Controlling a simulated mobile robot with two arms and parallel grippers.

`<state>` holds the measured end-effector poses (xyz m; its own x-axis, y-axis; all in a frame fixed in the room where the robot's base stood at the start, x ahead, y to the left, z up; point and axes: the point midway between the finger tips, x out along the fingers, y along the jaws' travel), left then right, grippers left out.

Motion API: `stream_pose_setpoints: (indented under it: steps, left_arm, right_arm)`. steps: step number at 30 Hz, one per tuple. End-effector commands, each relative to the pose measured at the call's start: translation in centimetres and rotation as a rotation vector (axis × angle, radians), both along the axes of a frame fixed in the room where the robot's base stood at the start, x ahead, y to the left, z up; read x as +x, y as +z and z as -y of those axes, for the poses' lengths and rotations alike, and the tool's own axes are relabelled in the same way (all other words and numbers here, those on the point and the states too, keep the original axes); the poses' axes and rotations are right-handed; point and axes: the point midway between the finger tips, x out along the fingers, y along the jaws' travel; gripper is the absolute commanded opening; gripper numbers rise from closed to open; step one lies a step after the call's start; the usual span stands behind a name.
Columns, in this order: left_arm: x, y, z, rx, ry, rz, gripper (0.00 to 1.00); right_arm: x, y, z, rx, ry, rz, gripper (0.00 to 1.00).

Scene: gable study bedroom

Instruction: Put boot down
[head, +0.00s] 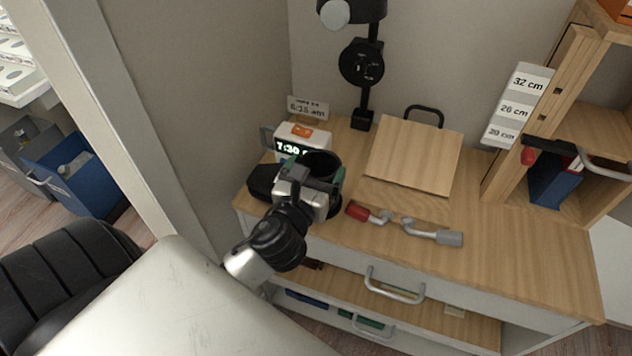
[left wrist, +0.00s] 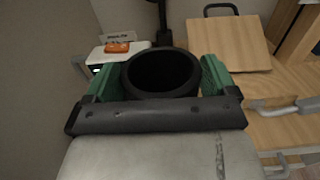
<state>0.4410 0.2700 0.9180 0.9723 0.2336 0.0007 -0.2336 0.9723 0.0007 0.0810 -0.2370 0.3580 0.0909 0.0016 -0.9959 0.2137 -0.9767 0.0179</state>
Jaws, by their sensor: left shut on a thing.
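The black boot (head: 262,182) is at the left end of the wooden dresser top (head: 500,250), upright, with its round shaft opening facing up. In the left wrist view the boot's dark opening (left wrist: 161,72) sits between two green finger pads. My left gripper (head: 318,172) is shut on the boot's shaft. My gripper and wrist hide much of the boot and its underside, so I cannot tell whether the sole touches the top. My right gripper is not in view.
A white clock (head: 303,136) with an orange item on it stands just behind the boot. A slanted wooden board (head: 415,155) and a black lamp post (head: 363,100) stand at the back. Red and grey handled parts (head: 432,232) lie near the front edge. The right front top is clear.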

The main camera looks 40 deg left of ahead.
Motion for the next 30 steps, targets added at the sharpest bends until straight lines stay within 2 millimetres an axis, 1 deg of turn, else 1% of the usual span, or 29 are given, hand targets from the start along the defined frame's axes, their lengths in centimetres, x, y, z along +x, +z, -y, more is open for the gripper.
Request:
stream_pose_setpoints:
  steps: [1, 3, 6, 10, 15, 18, 25, 29, 30]
  left_arm:
    - [0.7, -0.4, -0.5, 0.005, 0.002, 0.005, 0.19]
    - [1.4, -0.8, -0.9, 0.004, 0.000, 0.005, 0.19]
    - [1.9, -1.1, -1.3, 0.002, 0.000, 0.006, 0.19]
    - [2.0, -1.9, -1.3, 0.001, 0.000, 0.004, 0.19]
    - [1.9, -4.4, -1.3, 0.000, 0.001, 0.001, 0.19]
    - [1.9, -5.3, -1.3, 0.001, 0.000, 0.003, 0.19]
    - [1.9, -5.2, -1.3, 0.003, -0.002, 0.004, 0.19]
    - [1.9, -5.6, -1.3, 0.003, -0.002, 0.003, 0.19]
    - [1.9, -5.8, -1.3, 0.000, -0.001, -0.001, 0.88]
  right_arm:
    - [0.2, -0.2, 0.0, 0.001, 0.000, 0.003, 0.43]
    - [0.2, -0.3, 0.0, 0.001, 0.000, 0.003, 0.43]
    - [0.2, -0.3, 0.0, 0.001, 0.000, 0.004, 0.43]
    - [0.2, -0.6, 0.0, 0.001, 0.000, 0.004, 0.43]
    - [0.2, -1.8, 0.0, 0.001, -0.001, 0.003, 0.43]
    - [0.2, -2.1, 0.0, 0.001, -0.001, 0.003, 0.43]
    - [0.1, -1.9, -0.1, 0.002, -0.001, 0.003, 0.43]
    - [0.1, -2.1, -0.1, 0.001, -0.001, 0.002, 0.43]
    - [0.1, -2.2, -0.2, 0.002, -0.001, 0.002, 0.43]
